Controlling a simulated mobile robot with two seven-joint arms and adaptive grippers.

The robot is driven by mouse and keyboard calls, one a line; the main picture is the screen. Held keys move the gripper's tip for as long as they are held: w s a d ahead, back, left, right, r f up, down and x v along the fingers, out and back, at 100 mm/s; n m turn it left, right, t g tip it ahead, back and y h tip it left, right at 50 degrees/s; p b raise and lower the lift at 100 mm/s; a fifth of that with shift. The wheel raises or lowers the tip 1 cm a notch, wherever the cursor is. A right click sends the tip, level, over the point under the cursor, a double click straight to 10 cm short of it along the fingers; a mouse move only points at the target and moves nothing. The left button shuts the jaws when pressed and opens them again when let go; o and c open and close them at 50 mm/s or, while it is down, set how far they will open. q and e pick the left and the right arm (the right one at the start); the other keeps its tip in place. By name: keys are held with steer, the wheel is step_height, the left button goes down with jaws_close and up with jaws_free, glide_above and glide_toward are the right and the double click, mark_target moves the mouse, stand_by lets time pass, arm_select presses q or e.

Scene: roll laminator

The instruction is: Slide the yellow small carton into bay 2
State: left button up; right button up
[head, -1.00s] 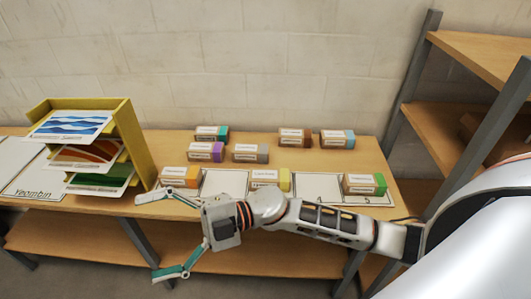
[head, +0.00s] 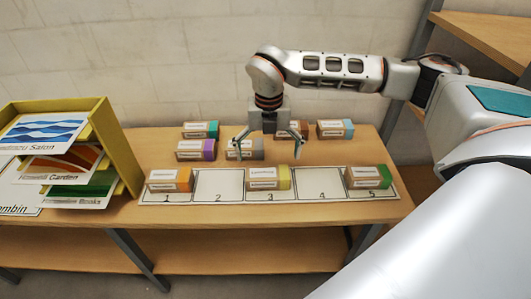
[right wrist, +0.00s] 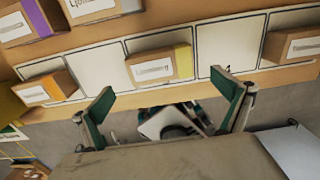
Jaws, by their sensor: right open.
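The yellow small carton (head: 283,178), a brown box with a white label and a yellow end, lies in bay 3 of the numbered strip. It also shows in the right wrist view (right wrist: 184,62). Bay 2 (head: 218,187) is empty, directly left of it. My right gripper (head: 268,155) points down with its fingers spread, empty. In the head view it appears just behind the yellow carton, above the table. In the right wrist view its fingers flank the carton's near side without visible contact. My left gripper is out of view.
An orange carton (head: 169,180) sits in bay 1 and a green one (head: 369,177) in bay 5. Bay 4 (head: 320,185) is empty. Purple (head: 196,151), grey (head: 245,149) and other cartons stand behind. A yellow shelf rack (head: 118,150) stands at left.

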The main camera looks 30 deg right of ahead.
mark_target(248, 173)
steer(key=shift+f, duration=3.75)
steer(key=c, duration=1.1)
steer(key=shift+a, duration=0.1)
steer(key=shift+w+a, duration=0.5)
steer(key=shift+a, duration=0.3)
steer(key=shift+w+a, duration=0.45)
steer(key=shift+a, duration=0.4)
steer(key=shift+w+a, duration=0.5)
steer(key=shift+a, duration=0.3)
steer(key=shift+w+a+b, duration=0.3)
steer(key=shift+w+a, duration=0.45)
steer(key=shift+a, duration=0.45)
steer(key=shift+w+a+b, duration=0.25)
steer(key=shift+w+a, duration=0.45)
steer(key=shift+a, duration=0.55)
steer(key=shift+w+a+b, duration=0.3)
steer(key=shift+w+a, duration=0.45)
steer(key=shift+a, duration=0.45)
steer(key=o, duration=1.1)
